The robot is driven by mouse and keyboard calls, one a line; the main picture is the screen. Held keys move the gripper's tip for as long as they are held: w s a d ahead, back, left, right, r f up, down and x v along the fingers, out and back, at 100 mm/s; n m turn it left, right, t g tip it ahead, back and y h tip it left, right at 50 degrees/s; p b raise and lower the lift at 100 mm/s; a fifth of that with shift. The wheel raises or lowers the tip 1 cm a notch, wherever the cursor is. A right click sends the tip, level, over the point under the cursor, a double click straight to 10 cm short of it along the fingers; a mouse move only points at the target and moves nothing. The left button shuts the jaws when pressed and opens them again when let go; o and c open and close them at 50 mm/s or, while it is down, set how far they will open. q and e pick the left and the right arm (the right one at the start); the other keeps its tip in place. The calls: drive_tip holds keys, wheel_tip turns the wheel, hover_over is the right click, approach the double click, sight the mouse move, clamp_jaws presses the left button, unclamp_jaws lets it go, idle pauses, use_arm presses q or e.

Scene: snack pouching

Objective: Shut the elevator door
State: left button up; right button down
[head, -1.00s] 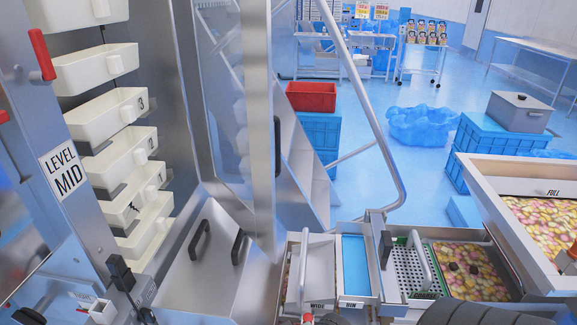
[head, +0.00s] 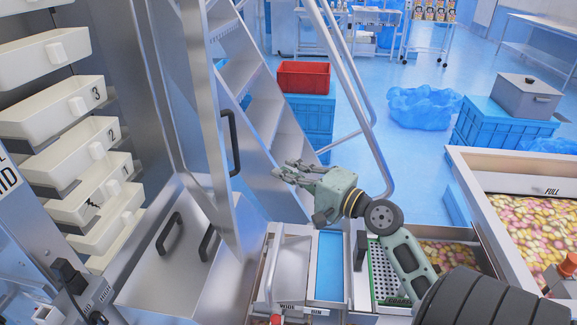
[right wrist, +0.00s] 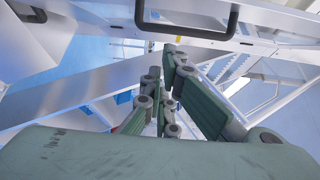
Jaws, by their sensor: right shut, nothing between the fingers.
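The elevator door (head: 218,185) is a metal-framed panel that stands open, swung out from the tall elevator with its stack of white bins (head: 72,152). Its black bar handle (head: 232,142) is on the door's right edge, and it also shows at the top of the right wrist view (right wrist: 187,33). My right gripper (head: 284,172) is to the right of the handle and a little lower in the head view, apart from it. Its fingers are shut and empty, pointing left towards the door; they also show in the right wrist view (right wrist: 162,92). My left gripper is out of view.
A metal cover with two black handles (head: 165,255) lies below the door. Metal stairs with a rail (head: 365,125) stand behind my right gripper. Snack bins (head: 530,225) are at the right. A red crate (head: 305,77) sits on blue crates. Open floor lies beyond.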

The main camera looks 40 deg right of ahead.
drive_tip(key=p, duration=0.2)
approach(236, 158)
drive_tip(key=w+d, duration=0.3)
drive_tip(key=w+a+p, duration=0.1)
drive_tip(key=a, duration=0.1)
drive_tip(key=w+a+p, duration=0.1)
drive_tip(key=a, duration=0.1)
drive_tip(key=shift+w, duration=0.4)
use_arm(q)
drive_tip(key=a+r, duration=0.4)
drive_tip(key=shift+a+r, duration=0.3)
use_arm(e)
drive_tip(key=shift+a+f, duration=0.1)
drive_tip(key=shift+f, duration=0.1)
